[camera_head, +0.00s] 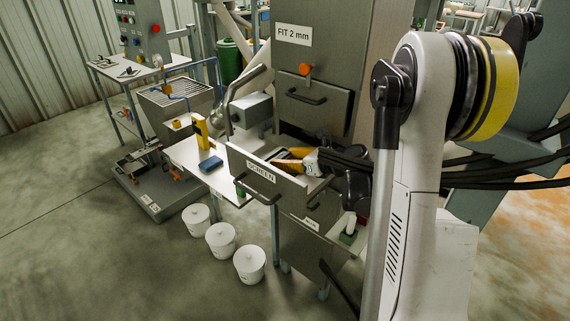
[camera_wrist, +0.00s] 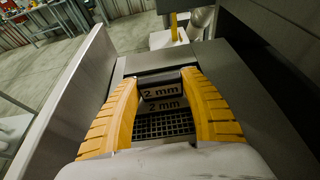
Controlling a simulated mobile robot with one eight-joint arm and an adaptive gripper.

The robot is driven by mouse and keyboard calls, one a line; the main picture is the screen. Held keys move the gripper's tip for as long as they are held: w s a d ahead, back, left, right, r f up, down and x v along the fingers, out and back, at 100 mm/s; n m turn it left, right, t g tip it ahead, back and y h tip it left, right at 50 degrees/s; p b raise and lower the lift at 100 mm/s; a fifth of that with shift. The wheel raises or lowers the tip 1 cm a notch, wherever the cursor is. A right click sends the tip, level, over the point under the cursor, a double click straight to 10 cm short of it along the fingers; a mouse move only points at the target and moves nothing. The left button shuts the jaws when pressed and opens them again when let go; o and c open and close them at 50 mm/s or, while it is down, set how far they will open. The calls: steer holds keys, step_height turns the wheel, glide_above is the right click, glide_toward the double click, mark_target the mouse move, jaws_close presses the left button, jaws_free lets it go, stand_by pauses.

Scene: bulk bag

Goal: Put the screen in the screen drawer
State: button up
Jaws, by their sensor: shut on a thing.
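The screen drawer (camera_head: 288,190), a grey metal drawer labelled SCREEN, is pulled open from the machine in the head view. My gripper (camera_head: 290,160), with yellow fingers, reaches down into it. In the wrist view, my gripper (camera_wrist: 160,82) is shut on the screen (camera_wrist: 165,125), which has a dark mesh and "2 mm" markings. The screen lies between the drawer's side walls, at or near its floor. Whether it rests on the floor cannot be told.
Above is a closed drawer (camera_head: 313,100) with a black handle and an orange knob, under a FIT 2 mm label (camera_head: 294,35). A side table (camera_head: 185,152) holds a yellow block and a blue item. White lidded buckets (camera_head: 221,240) stand on the floor. Open floor lies front left.

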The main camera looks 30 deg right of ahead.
steer(key=shift+f, duration=0.1)
steer(key=o, duration=1.4)
steer(key=shift+f, duration=0.15)
steer(key=shift+r, duration=0.25)
steer(key=p+v, duration=0.3)
steer(key=v, duration=0.9)
steer(key=shift+f, duration=0.1)
